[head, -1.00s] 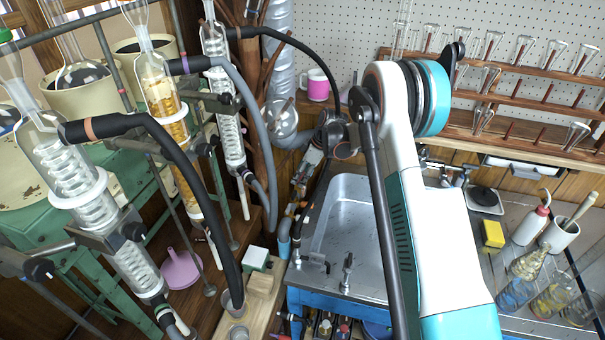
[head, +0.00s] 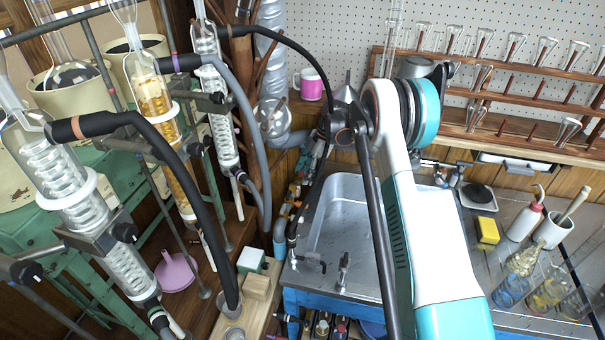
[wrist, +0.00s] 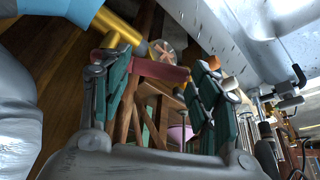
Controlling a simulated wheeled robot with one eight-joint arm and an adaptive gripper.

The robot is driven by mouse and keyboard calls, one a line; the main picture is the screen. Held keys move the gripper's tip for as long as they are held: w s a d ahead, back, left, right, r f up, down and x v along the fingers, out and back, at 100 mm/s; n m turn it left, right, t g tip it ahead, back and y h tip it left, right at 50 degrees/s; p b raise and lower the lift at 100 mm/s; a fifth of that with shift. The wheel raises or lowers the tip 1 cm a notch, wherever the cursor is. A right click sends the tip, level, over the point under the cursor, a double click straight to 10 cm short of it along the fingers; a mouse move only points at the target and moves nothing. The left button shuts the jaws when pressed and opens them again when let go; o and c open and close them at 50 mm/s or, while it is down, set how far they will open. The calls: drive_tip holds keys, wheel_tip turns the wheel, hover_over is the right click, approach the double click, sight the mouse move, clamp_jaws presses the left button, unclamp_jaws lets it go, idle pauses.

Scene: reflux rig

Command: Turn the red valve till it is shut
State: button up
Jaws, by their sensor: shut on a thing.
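The red valve (wrist: 150,70) shows in the wrist view as a flat red lever lying crosswise between my fingers, beside a yellow pipe (wrist: 118,26). My gripper (wrist: 160,68) has its two green-padded fingers either side of the lever and is shut on it. The exact contact at the right finger is hard to make out. In the head view the valve and my fingers cannot be told apart among the small pipes left of the sink, below my wrist.
A metal sink (head: 345,215) in a blue-framed bench stands close to the pipes. Glass condensers (head: 65,185) with black and grey hoses fill the left. Bottles and a yellow sponge (head: 487,232) stand at right.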

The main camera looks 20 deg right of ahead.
drive_tip(key=shift+w+d+n+g, duration=0.25)
drive_tip(key=shift+d+n+g, duration=0.45)
drive_tip(key=shift+n, duration=0.7)
drive_tip(key=shift+d, duration=0.15)
drive_tip(key=o, duration=1.5)
